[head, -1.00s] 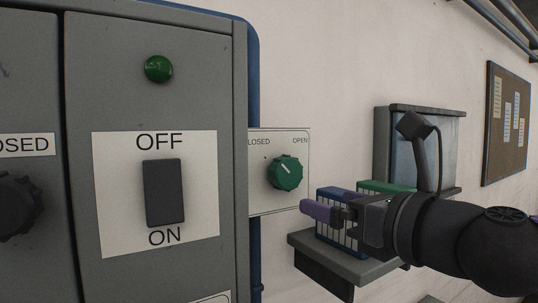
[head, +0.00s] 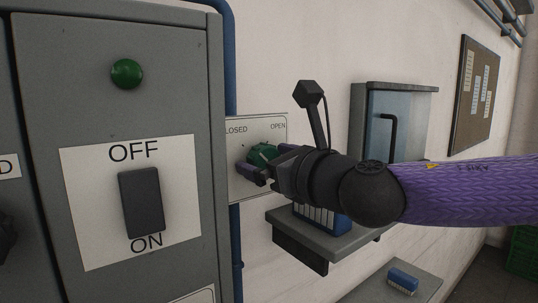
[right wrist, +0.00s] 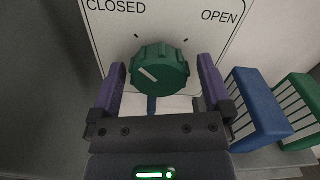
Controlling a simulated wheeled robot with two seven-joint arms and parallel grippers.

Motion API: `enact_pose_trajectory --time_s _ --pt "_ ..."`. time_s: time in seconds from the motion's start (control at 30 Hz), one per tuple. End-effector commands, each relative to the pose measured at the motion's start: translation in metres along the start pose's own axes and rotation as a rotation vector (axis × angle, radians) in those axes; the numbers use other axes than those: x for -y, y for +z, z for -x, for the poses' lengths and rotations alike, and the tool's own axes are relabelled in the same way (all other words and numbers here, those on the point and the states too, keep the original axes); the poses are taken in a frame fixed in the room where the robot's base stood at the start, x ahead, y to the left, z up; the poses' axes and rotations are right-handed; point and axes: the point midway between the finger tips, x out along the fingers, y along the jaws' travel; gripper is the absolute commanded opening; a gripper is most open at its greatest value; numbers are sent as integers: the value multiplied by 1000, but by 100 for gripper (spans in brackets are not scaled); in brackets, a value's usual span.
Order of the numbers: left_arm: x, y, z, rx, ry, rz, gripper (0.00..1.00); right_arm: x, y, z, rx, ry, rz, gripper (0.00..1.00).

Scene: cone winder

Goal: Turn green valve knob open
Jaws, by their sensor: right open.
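The green valve knob (head: 262,154) sits on a white plate (head: 236,182) labelled CLOSED and OPEN, beside the grey cabinet. In the right wrist view the knob (right wrist: 160,68) shows its white pointer line slanting up-left, toward the CLOSED side. My right gripper (head: 268,162) is at the knob, with its purple fingers spread. In the right wrist view the open fingers (right wrist: 160,88) stand on the left and right of the knob, with gaps between them and it. In the head view the gripper partly hides the knob. My left gripper is not in view.
The grey cabinet with a black OFF/ON switch (head: 141,202) and a green lamp (head: 126,74) stands at left. A shelf (head: 318,238) below the gripper holds a blue rack (right wrist: 258,108) and a green rack (right wrist: 301,108). A blue brush (head: 403,279) lies lower right.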

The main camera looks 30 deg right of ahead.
Motion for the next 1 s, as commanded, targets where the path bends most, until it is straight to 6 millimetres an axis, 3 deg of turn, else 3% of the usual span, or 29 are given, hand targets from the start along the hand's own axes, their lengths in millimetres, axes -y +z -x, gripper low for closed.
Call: enact_pose_trajectory --time_s 0.27,0.67,1.0 --pt "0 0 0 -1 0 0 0 0 0 -1 0 0 -1 100" --pt "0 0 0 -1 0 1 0 0 0 -1 0 0 -1 16" --pt "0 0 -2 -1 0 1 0 0 0 -1 0 0 -65 16"
